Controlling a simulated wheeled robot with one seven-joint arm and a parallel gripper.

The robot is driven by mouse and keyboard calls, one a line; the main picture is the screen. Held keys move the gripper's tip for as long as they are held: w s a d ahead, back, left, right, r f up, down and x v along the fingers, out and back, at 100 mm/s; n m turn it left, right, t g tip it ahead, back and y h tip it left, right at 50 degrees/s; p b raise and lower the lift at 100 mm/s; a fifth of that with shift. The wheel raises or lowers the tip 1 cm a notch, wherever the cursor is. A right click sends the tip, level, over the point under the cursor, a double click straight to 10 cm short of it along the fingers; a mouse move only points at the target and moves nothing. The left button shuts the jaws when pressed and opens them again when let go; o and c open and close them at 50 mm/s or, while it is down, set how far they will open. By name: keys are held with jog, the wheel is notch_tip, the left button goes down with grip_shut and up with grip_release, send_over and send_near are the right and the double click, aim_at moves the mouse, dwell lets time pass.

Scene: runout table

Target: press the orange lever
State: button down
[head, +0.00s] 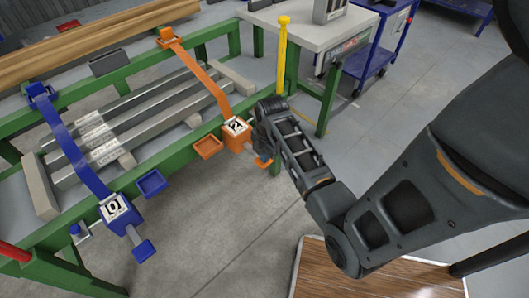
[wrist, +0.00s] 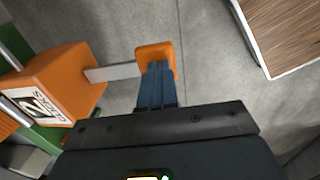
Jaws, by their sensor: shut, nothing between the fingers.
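The orange lever has a square orange pad on a short grey bar, sticking out from the orange box (head: 237,130) labelled 2. In the wrist view the orange box (wrist: 58,82) is at the left and the lever pad (wrist: 155,50) is at top centre. In the head view the pad (head: 264,163) shows low beside my gripper (head: 262,147). My gripper (wrist: 157,68) is shut and empty. Its fingertips overlap the near edge of the pad in the wrist view; I cannot tell whether they touch it. My gripper partly hides the lever bar in the head view.
A blue box (head: 118,212) with its own blue lever pad (head: 144,250) is at the left on the green frame (head: 165,165). An orange tray (head: 208,146) sits beside the orange box. A yellow post (head: 282,60) stands behind. A wooden-topped surface (head: 385,280) is at lower right.

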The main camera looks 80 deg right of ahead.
aim_at(268, 164)
jog(key=f+t, duration=0.1)
jog(key=f+h+b, duration=0.1)
jog(key=shift+s+a+f+t, duration=0.2)
jog(key=shift+f+t, duration=0.15)
jog(key=shift+t, duration=0.05)
jog(key=shift+f+t+h+b, duration=0.6)
jog(key=shift+f+t+b, duration=0.35)
jog(key=shift+b, duration=0.1)
jog(key=shift+w+d+f, duration=0.1)
jog(key=shift+w, duration=0.05)
jog(key=shift+f+b, duration=0.3)
jog(key=shift+f, duration=0.25)
